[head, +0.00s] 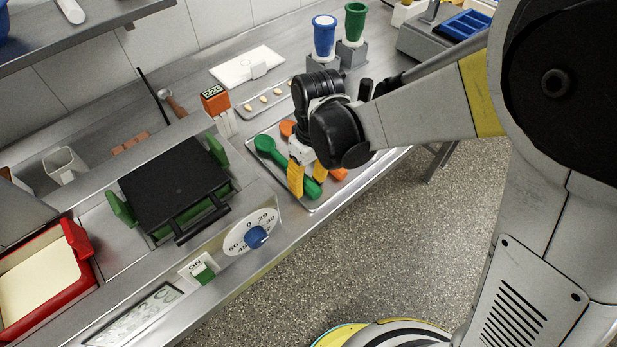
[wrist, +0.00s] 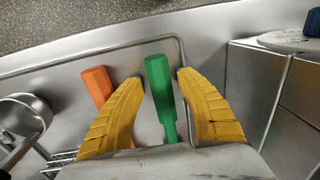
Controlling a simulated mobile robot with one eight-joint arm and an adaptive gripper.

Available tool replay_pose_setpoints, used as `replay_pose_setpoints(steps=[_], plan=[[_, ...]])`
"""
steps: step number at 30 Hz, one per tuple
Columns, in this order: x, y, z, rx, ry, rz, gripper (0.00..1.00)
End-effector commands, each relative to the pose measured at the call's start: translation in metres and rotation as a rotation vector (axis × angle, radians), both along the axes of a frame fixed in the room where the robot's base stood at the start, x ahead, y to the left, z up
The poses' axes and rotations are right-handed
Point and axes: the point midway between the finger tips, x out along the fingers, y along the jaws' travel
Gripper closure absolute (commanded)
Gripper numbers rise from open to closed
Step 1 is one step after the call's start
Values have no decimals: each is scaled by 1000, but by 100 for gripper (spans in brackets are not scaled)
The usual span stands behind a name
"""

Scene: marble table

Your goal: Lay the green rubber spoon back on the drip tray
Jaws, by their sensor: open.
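The green rubber spoon (head: 265,145) lies across the metal drip tray (head: 314,207), its bowl toward the back left and its handle end toward the front rim. My gripper (head: 308,179) is low over the tray, with its yellow fingers either side of the handle. In the wrist view the green handle (wrist: 160,85) stands between the two open fingers (wrist: 160,80), with a gap on each side. The gripper hides the middle of the spoon in the head view.
An orange utensil (wrist: 97,84) lies close beside the left finger in the wrist view. A round metal utensil (wrist: 24,114) is further left. A black-topped press (head: 175,185) and a blue dial (head: 256,237) stand left of the tray. Blue (head: 324,37) and green (head: 355,22) cups stand behind.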

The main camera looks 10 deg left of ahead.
Motion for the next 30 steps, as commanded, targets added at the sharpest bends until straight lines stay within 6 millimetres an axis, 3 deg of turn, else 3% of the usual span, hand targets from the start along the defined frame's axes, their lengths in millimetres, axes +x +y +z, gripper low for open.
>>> replay_pose_setpoints(steps=[3, 12, 18, 26, 30], plan=[[0, 0, -2, 0, 0, 0, 58], [1, -2, 64, 0, 0, 0, 58], [3, -3, 95, 0, 0, -1, 58], [4, -4, 105, 1, -1, -2, 58], [6, -22, 118, 13, -32, -54, 58]])
